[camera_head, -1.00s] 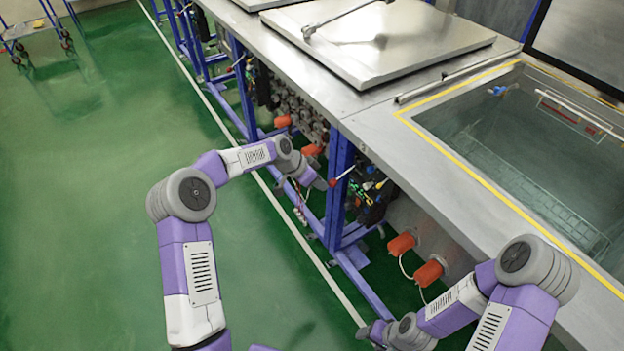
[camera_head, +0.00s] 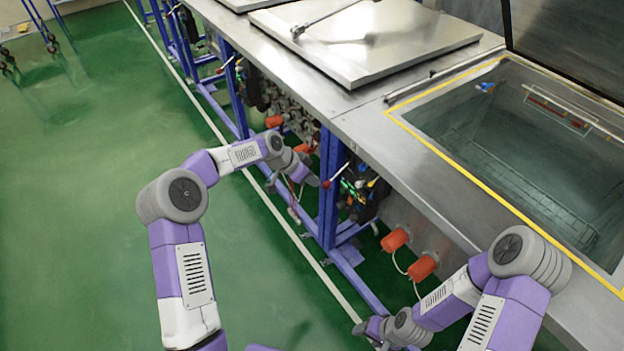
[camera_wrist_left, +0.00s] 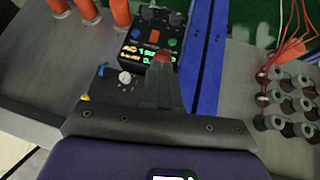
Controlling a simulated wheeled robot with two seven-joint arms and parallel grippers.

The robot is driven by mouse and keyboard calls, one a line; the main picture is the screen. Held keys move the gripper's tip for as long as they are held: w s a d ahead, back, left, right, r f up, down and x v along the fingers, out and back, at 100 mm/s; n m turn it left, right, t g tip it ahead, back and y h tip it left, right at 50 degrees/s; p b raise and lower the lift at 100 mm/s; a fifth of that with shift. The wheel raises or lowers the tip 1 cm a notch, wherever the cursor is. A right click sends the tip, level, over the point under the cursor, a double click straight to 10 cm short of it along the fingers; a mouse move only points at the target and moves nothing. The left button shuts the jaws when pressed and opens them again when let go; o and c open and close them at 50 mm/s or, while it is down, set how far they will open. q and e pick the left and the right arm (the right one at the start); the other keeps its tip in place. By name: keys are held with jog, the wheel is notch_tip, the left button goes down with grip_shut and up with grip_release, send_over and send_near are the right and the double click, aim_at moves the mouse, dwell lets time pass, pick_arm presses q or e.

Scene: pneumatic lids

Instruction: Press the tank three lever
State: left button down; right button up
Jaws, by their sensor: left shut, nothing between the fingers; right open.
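A lever with a red knob (camera_head: 326,183) and a pale rod sticks out from the blue post beside the open tank (camera_head: 430,121). My left gripper (camera_head: 312,180) is at the red knob, shut with nothing between its fingers. In the left wrist view the shut fingertips of my left gripper (camera_wrist_left: 163,62) cover part of the red knob (camera_wrist_left: 165,56); I cannot tell whether they touch it. A control box (camera_wrist_left: 150,42) with lit displays and buttons lies behind. My right gripper (camera_head: 362,329) is low at the bottom, open, its fingers hardly visible.
A closed steel lid (camera_head: 400,50) covers the neighbouring tank, with another lever (camera_head: 222,69) farther along. Orange cylinders (camera_head: 422,267) hang under the counter near my right arm.

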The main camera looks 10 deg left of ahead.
pick_arm(q)
jog(key=s+a+r+p, duration=0.2)
jog(key=s+a, duration=0.6)
jog(key=a, duration=0.3)
jog(key=shift+r, duration=0.35)
jog(key=shift+s, duration=0.1)
jog(key=s+d+f+n+g, duration=0.1)
jog(key=s+d+f+n, duration=0.2)
jog(key=s+d+f, duration=0.3)
jog(key=s+d+f+n+g, duration=0.1)
jog(key=s+d+f+n, duration=0.3)
jog(key=f, duration=0.4)
jog(key=s+d+f+n+y, duration=0.1)
jog(key=s+d+f+n, duration=0.1)
jog(key=s, duration=0.6)
jog(key=s+d+f+n+y+p, duration=0.1)
jog(key=s+d+f+n, duration=0.2)
jog(key=s, duration=0.6)
jog(key=shift+f+g+p, duration=0.3)
jog(key=shift+f+g, duration=0.1)
jog(key=shift+f, duration=0.55)
jog(key=shift+s+d, duration=0.1)
